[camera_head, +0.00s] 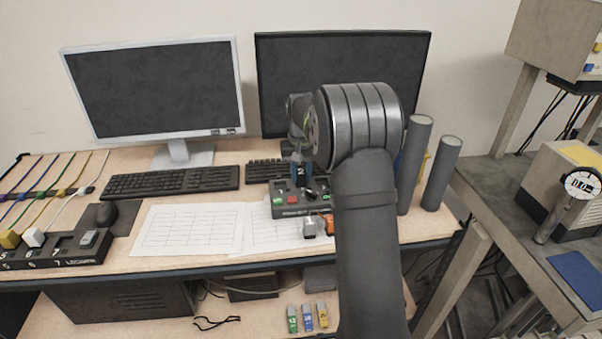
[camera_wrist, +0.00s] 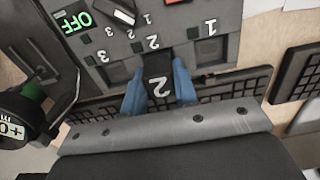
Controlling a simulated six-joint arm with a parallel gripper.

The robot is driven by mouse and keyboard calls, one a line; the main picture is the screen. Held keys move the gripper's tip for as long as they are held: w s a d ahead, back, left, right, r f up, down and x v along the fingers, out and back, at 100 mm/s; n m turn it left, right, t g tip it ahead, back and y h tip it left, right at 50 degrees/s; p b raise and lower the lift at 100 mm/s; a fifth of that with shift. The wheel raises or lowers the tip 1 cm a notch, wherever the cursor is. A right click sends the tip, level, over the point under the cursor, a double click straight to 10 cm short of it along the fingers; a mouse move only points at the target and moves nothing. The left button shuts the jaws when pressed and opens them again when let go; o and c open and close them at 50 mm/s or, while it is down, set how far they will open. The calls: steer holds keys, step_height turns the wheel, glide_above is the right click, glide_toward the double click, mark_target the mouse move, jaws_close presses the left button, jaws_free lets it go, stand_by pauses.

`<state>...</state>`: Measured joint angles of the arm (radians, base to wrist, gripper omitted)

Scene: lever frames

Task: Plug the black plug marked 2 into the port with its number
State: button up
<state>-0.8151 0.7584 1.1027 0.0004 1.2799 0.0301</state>
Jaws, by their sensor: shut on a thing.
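The black plug marked 2 (camera_wrist: 161,82) is held between the blue fingers of my gripper (camera_wrist: 160,88) in the wrist view. The dark grey port box (camera_wrist: 187,21) carries the labels 1, 2 and 3. The plug's front end is at the place under label 2 (camera_wrist: 152,42), lined up with it; that port's opening is hidden by the plug. I cannot tell how deep the plug sits. Port 1 (camera_wrist: 211,51) and port 3 (camera_wrist: 119,73) look empty. In the head view my gripper (camera_head: 301,172) points down at the back of the box (camera_head: 285,212).
The box's face has a green OFF display (camera_wrist: 72,18) and a black lever (camera_wrist: 115,10). A keyboard (camera_head: 262,171) lies behind the box and two monitors stand further back. Grey cylinders (camera_head: 440,172) stand at the right. Papers (camera_head: 190,228) lie to the left.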

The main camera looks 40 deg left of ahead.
steer(key=o, duration=1.5)
steer(key=shift+c, duration=0.2)
steer(key=shift+r, duration=3.55)
steer(key=shift+f, duration=0.1)
steer(key=shift+f, duration=3.3)
